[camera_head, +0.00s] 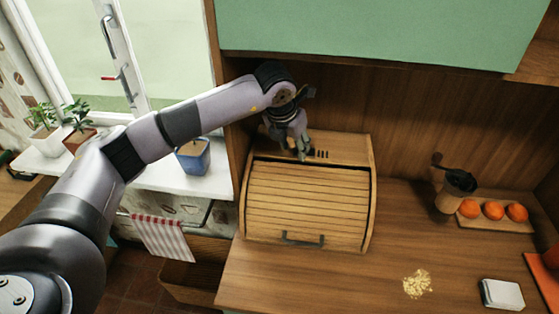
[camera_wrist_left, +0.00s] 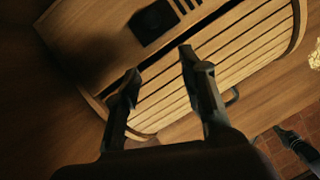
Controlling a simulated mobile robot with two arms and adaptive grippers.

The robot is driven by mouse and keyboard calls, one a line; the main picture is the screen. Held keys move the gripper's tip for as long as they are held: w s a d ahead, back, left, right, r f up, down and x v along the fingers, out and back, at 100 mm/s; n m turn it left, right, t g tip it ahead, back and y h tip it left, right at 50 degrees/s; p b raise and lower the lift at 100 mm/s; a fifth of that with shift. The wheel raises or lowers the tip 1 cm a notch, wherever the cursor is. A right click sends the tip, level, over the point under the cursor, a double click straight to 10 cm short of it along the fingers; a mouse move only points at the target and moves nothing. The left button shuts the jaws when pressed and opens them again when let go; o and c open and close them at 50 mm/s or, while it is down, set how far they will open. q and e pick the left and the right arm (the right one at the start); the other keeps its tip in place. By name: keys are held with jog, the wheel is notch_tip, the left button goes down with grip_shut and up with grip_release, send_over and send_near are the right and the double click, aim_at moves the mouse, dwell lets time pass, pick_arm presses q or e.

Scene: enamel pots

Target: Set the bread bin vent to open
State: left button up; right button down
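The wooden bread bin (camera_head: 308,205) stands on the counter with its slatted roll front down and a dark handle low on it. On its flat top is a row of dark vent slots (camera_head: 322,154); they also show in the left wrist view (camera_wrist_left: 185,5). Beside the slots in that view is a dark square piece (camera_wrist_left: 153,22), probably the vent slide. My left gripper (camera_head: 303,153) is over the bin's top, just left of the slots. Its fingers (camera_wrist_left: 160,64) are apart with nothing between them. The head view hides the square piece behind the gripper.
A green cabinet (camera_head: 380,30) hangs above the bin, with a wood panel behind. To the right are a dark-lidded jar (camera_head: 452,190), oranges on a board (camera_head: 497,224), crumbs (camera_head: 417,283) and a white box (camera_head: 502,294). A blue pot (camera_head: 193,157) stands on the sill left.

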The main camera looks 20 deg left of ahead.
pick_arm(q)
jog(key=s, duration=0.7)
jog(key=shift+a, duration=0.35)
jog(key=shift+s, duration=0.1)
